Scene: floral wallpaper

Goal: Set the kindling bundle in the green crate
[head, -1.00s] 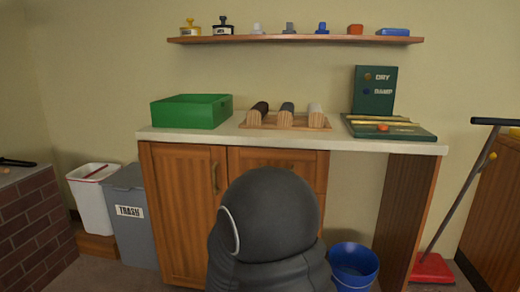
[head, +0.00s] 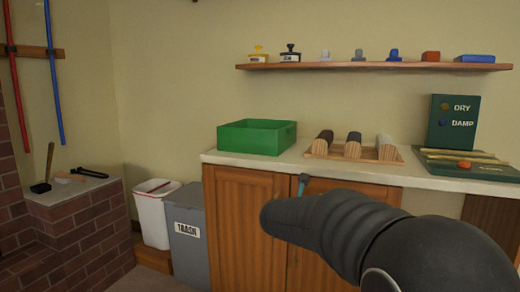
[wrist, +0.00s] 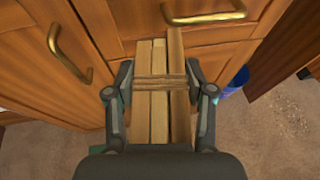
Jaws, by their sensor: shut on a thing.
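The kindling bundle (wrist: 158,115), several pale sticks bound with a band, is in my gripper (wrist: 160,82) in the wrist view. The fingers are shut on it from both sides, in front of the wooden cabinet doors. In the head view my arm hides the bundle, and only a small teal-grey tip (head: 302,183) of my gripper seems to show below the counter edge. The green crate (head: 257,139) stands on the left end of the counter, beyond and to the left of my arm. Its inside is mostly hidden by its front wall.
On the counter (head: 240,160), right of the crate, a wooden rack (head: 388,155) holds three rolls, and a green DRY/DAMP board (head: 453,122) stands farther right. A shelf (head: 372,66) with stamps hangs above. A grey trash bin (head: 186,222) stands left of the cabinet. A blue bucket (wrist: 236,82) is at right.

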